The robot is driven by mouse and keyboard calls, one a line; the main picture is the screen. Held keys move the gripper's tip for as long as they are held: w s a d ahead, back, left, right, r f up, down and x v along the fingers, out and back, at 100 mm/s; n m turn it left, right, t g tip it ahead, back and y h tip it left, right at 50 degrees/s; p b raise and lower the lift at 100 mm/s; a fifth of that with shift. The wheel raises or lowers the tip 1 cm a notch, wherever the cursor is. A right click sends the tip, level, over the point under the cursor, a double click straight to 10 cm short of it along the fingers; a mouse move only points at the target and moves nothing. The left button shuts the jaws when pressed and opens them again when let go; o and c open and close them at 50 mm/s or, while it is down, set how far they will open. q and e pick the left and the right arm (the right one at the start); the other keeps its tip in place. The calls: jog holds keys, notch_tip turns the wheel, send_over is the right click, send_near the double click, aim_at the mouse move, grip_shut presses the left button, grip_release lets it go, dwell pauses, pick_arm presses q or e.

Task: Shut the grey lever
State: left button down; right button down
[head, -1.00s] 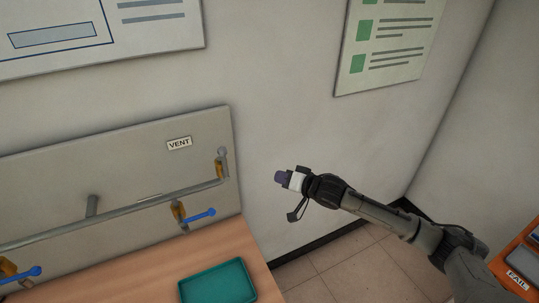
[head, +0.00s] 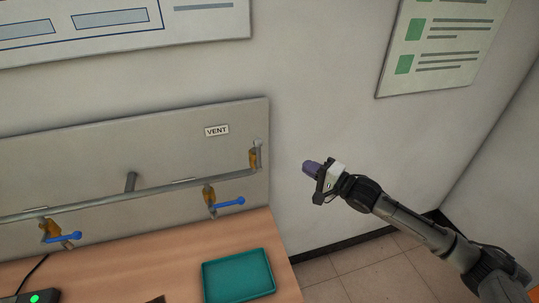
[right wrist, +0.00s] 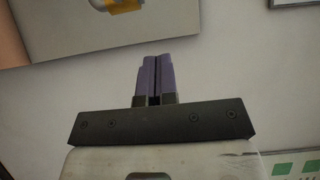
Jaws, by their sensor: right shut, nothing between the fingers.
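The grey lever (head: 258,143) is at the right end of the pipe in the head view, small and seen at the top of a brass valve (head: 253,158) below the VENT label; its exact angle is hard to tell. My right gripper (head: 307,165) is to the right of the panel edge, apart from the lever, with its purple fingers pointing left. In the right wrist view the fingers (right wrist: 154,78) are together and empty. My left gripper is in neither view.
The grey panel (head: 120,160) carries a pipe (head: 150,193) and two valves with blue levers (head: 229,203) (head: 66,238). A teal tray (head: 238,276) lies on the wooden bench (head: 140,262). Open space lies right of the panel, before the wall.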

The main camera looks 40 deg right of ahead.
jog(key=shift+w, duration=0.15)
jog(key=p, duration=0.3)
send_near(258, 153)
jog(key=w+d, duration=0.4)
jog(key=w, duration=0.1)
jog(key=w+a, duration=0.1)
jog(key=w+a+p, duration=0.1)
jog(key=a, duration=0.1)
jog(key=shift+w+a+f, duration=0.15)
jog(key=shift+a+f, duration=0.05)
jog(key=shift+f, duration=0.05)
jog(key=shift+a, duration=0.1)
